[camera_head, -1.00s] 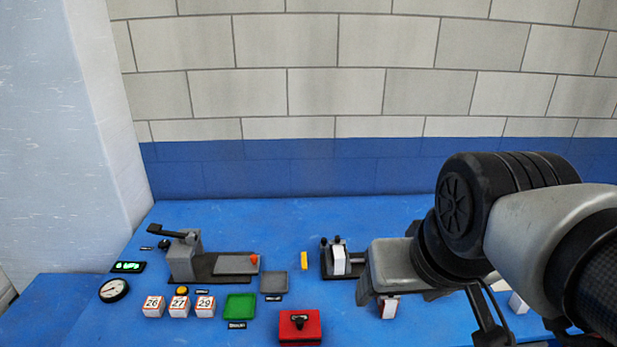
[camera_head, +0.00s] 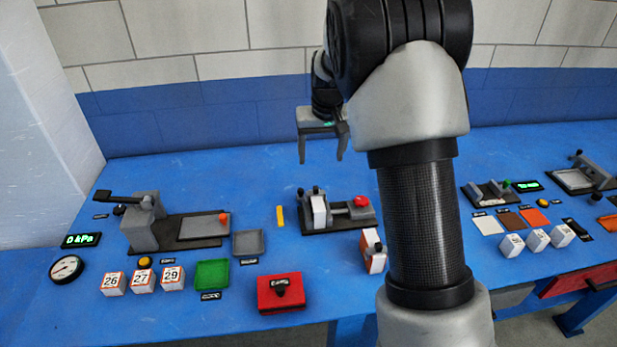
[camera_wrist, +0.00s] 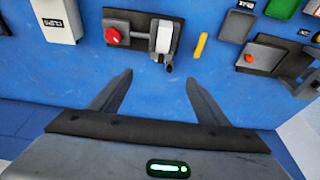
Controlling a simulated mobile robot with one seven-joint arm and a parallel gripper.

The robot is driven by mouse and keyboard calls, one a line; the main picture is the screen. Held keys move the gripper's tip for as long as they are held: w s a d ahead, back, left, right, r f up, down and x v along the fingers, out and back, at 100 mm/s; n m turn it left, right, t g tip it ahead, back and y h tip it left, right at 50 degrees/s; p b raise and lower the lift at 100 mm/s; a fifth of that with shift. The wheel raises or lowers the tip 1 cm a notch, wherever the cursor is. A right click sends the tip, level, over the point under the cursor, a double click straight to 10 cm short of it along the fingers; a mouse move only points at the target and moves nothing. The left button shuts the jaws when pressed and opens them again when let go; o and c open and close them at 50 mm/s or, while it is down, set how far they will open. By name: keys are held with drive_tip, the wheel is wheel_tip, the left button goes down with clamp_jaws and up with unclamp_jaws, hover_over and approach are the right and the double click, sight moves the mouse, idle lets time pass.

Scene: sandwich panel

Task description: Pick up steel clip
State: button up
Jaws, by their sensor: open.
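I cannot make out a steel clip for certain in either view. My gripper (camera_head: 321,157) is open and empty, its fingers pointing down above the back of the blue bench. In the wrist view, my gripper (camera_wrist: 158,78) shows both fingers spread, with only bare blue bench between them. A dark fixture (camera_head: 342,226) with a red knob and a white block stands on the bench in front of my gripper. In the wrist view, the fixture (camera_wrist: 135,20) lies beyond the fingertips, apart from them.
A yellow bar (camera_head: 280,216) lies left of the fixture. A grey tray (camera_head: 248,243), green tray (camera_head: 212,274), red box (camera_head: 280,293) and lever press (camera_head: 143,222) are further left. A white-and-orange block (camera_head: 374,250) stands near the fixture. Bare bench surrounds the yellow bar.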

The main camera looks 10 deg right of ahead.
sight(316, 189)
drive_tip(key=x, duration=1.2)
drive_tip(key=shift+f, duration=0.25)
drive_tip(key=shift+p+x, duration=0.45)
drive_tip(key=shift+x, duration=2.2)
drive_tip(key=shift+s+a, duration=0.15)
drive_tip(key=shift+s, duration=0.05)
drive_tip(key=c, duration=1.1)
